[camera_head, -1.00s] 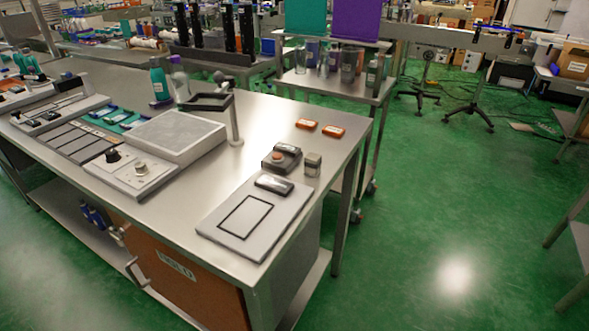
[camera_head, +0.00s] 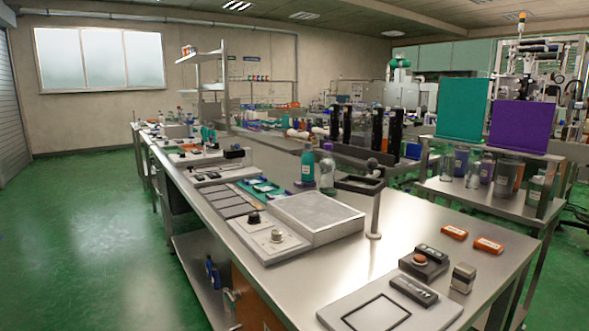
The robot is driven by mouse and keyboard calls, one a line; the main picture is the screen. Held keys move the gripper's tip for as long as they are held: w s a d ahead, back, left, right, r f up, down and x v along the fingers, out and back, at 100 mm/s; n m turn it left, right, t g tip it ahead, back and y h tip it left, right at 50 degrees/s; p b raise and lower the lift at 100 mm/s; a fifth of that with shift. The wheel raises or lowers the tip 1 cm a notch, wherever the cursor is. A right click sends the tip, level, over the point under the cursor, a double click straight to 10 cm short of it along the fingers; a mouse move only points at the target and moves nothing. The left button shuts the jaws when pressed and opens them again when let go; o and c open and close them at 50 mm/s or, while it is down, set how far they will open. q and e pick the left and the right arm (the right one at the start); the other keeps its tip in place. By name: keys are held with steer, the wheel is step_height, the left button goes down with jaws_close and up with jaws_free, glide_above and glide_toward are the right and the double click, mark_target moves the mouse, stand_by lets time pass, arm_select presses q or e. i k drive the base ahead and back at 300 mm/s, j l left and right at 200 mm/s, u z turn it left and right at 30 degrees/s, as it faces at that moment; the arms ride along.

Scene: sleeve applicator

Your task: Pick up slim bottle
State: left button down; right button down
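Two slender bottles stand upright on the steel workbench (camera_head: 400,240), behind the white box-shaped block. One is a teal bottle (camera_head: 307,164) with a teal cap. Neither of my grippers is in view.
A white block (camera_head: 318,213), a knob panel (camera_head: 268,238) and a post with a dark frame (camera_head: 375,210) stand around the bottles. A grey pad (camera_head: 345,318) and orange-topped items (camera_head: 454,232) lie nearer. Green floor is free at left.

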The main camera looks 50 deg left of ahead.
mark_target(307, 158)
steer(key=u, duration=1.4)
steer(key=i+j+z, duration=0.1)
steer(key=i+j, duration=0.3)
steer(key=j, duration=0.25)
steer(key=i+z, duration=0.05)
